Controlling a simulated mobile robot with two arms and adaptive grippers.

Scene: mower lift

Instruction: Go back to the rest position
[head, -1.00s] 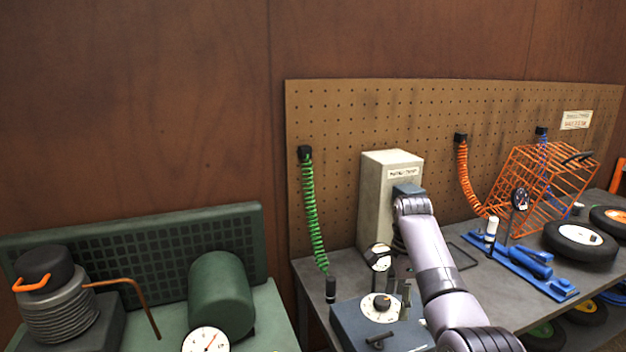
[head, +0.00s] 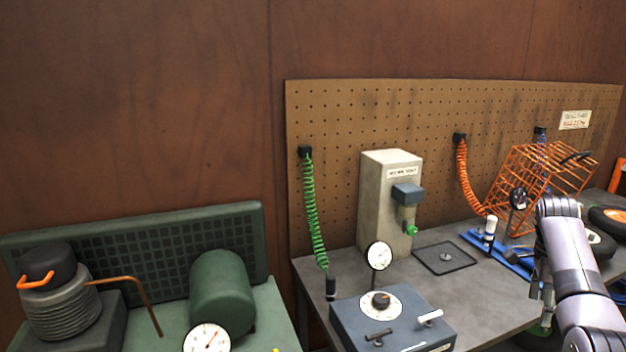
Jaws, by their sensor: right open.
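My right arm comes in from the lower right, and its gripper (head: 540,285) points down near the front edge of the grey workbench (head: 480,296). It is open; its fingers are small and partly hidden by my arm, and I see nothing held. My left gripper is out of view.
A blue-grey box with a dial (head: 395,322), a beige dispenser (head: 385,200) and a flat dark pad (head: 444,257) are on the workbench. A blue tool (head: 508,255), an orange wire cage (head: 535,180) and black wheels lie near my right arm. A green bench (head: 262,310) stands left.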

